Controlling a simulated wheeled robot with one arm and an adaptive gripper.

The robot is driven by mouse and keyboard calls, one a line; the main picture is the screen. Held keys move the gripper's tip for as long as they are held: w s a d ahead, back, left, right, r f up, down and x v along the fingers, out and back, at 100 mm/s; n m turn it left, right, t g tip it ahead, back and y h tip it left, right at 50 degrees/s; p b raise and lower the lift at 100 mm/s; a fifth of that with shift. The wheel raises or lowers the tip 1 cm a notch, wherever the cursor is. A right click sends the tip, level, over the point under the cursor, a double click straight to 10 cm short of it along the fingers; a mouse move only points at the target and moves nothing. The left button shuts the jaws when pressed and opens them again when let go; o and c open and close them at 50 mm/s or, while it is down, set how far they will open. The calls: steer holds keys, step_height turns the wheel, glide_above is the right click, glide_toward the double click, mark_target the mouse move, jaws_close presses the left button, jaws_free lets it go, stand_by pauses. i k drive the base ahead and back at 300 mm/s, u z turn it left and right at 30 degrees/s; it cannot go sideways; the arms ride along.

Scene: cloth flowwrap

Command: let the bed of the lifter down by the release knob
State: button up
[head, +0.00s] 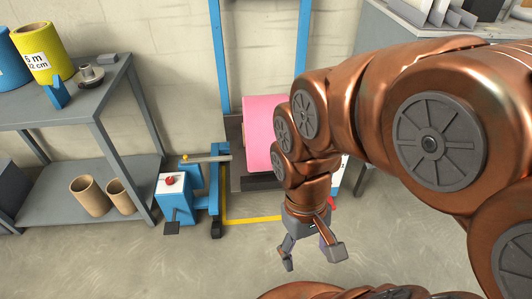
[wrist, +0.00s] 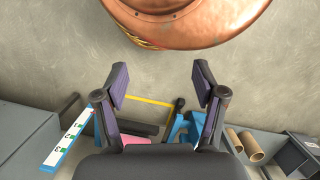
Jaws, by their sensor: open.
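The blue lifter (head: 214,190) stands on the floor left of centre in the head view. A red knob (head: 170,181) sits on the white top of its blue box, and a grey bar (head: 208,159) with a small orange-yellow end lies above it. A large pink roll (head: 262,130) is behind, partly hidden by my arm. My gripper (head: 312,252) is open and empty, to the right of the lifter and well apart from the knob. In the wrist view my open fingers (wrist: 162,85) show, with part of the blue lifter (wrist: 186,126) beyond them; I cannot make out the knob there.
A grey shelf (head: 95,101) at left holds a yellow roll (head: 43,52) and cardboard tubes (head: 90,196). A yellow floor line (head: 252,220) runs beside the lifter. A white panel with green marks (wrist: 68,140) shows at left in the wrist view. The front floor is clear.

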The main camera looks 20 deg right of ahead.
mark_target(170, 181)
steer(key=z, duration=0.05)
steer(key=k, duration=0.4)
steer(key=u, duration=1.1)
steer(key=i, duration=1.6)
steer(key=u, duration=0.25)
